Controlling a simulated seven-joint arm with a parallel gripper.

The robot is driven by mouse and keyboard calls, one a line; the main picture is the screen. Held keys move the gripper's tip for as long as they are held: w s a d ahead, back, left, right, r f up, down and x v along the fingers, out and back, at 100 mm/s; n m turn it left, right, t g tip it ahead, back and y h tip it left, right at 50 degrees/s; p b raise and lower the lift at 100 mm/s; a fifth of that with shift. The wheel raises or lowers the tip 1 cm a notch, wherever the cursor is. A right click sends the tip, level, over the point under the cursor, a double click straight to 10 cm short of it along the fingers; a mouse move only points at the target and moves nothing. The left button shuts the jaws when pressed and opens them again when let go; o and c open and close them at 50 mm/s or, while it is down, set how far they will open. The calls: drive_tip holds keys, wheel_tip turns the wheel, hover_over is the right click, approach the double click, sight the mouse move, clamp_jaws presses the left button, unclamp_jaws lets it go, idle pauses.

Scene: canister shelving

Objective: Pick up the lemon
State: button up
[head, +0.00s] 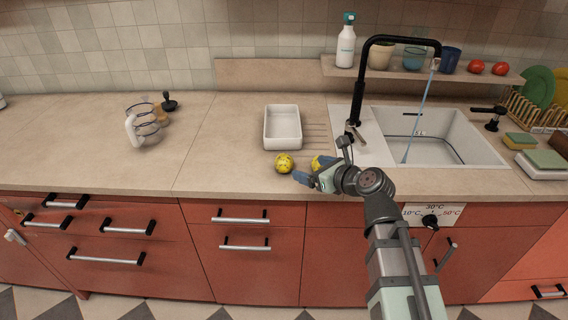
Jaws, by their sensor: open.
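Two yellow, lemon-like fruits lie on the counter near its front edge, below the white tray. The left one (284,163) is fully visible, round with darker specks. The right one (317,162) is partly hidden by my gripper. My gripper (309,169) reaches in from the right, low over the counter edge, with its blue fingers apart. One finger is near the lower right of the left fruit and the other is by the right fruit. I cannot tell whether either finger touches a fruit.
A white tray (283,145) stands just behind the fruits. A sink (483,148) with a black tap (358,100) and running water is to the right. A glass jug (143,124) stands at the left. The counter (222,137) between jug and tray is clear.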

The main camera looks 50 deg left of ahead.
sight(290, 163)
drive_tip(key=x, duration=0.7)
drive_tip(key=shift+a+f, duration=0.1)
drive_tip(key=shift+a, duration=0.15)
drive_tip(key=shift+f+x, duration=0.1)
drive_tip(key=shift+x, duration=1.5)
drive_tip(key=shift+f+x, duration=0.15)
drive_tip(key=shift+x, duration=1.45)
drive_tip(key=shift+d, duration=0.1)
drive_tip(key=shift+s, duration=0.1)
drive_tip(key=shift+r, duration=0.1)
drive_tip(key=c, duration=1.1)
drive_tip(key=shift+c, duration=0.2)
